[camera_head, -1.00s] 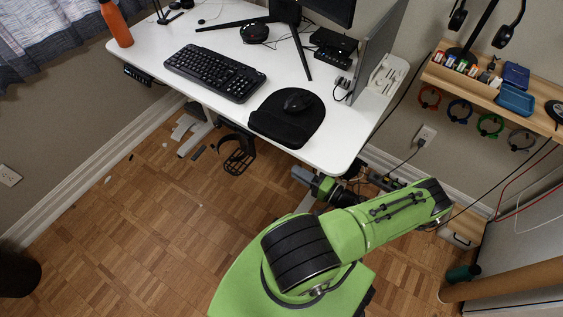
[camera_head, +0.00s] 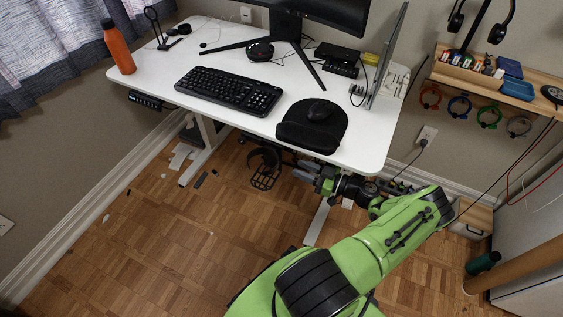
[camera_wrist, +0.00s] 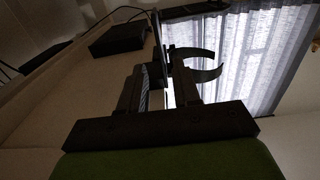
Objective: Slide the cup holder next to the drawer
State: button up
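The cup holder (camera_head: 265,168) is black, with a ring and a basket-like lower part. It hangs below the desk's front edge in the head view; its curved ring arms also show just beyond my fingers in the wrist view (camera_wrist: 207,74). My gripper (camera_head: 303,172) is below the front edge, to the right of the cup holder, fingers pointing left towards it. In the wrist view the fingers stand apart with a bright gap between them. Contact with the holder cannot be told. No drawer under the desk is clearly visible; its underside is mostly hidden.
The white desk (camera_head: 380,130) carries a keyboard (camera_head: 229,90), a mouse pad (camera_head: 300,128) and a monitor. A desk leg (camera_head: 196,160) stands left of the cup holder. A wooden box with a handle (camera_head: 470,222) is at right. Floor in front is mostly clear.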

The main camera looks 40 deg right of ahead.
aim_at(281, 170)
jog(key=b+x, duration=0.1)
jog(key=x, duration=0.7)
jog(key=shift+f, duration=0.1)
grip_shut()
dwell(1.0)
